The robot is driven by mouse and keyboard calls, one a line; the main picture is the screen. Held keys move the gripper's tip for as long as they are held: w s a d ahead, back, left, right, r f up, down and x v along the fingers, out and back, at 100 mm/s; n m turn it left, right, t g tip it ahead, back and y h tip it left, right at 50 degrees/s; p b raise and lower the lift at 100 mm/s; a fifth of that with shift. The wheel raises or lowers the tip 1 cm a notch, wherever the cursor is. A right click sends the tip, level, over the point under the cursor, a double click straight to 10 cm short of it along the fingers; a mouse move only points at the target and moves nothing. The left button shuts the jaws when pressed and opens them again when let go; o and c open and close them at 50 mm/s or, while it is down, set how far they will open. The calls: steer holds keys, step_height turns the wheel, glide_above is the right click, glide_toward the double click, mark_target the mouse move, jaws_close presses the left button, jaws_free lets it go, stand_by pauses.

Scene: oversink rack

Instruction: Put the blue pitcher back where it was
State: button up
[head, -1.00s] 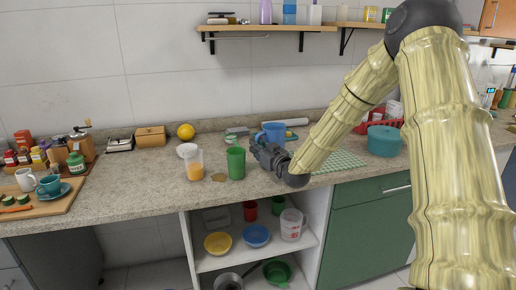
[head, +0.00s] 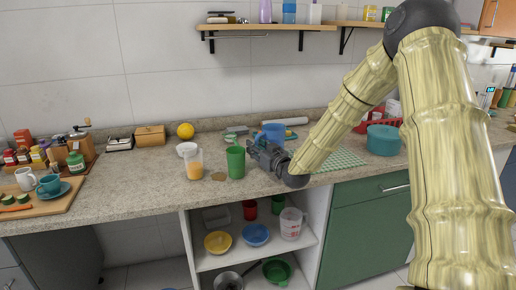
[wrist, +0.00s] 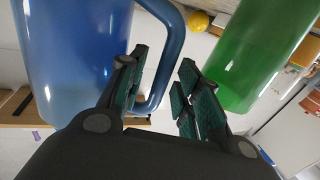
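The blue pitcher (head: 274,131) stands upright on the counter, partly hidden behind my gripper in the head view. In the wrist view the pitcher (wrist: 75,50) fills the upper left, and its curved handle (wrist: 173,60) reaches between my fingers. My gripper (head: 258,151) is low over the counter in front of the pitcher. In the wrist view my gripper (wrist: 163,75) has its fingers apart, one on each side of the handle, with a gap visible. A firm hold is not visible.
A green cup (head: 236,162) stands close to the left of my gripper; it also shows in the wrist view (wrist: 262,45). A glass with orange contents (head: 195,166) is farther left. A teal pot (head: 384,140) stands right. Free counter lies in front at the left.

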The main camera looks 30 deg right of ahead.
steer(key=s, duration=1.2)
steer(key=shift+d+b, duration=0.2)
steer(key=shift+b, duration=0.15)
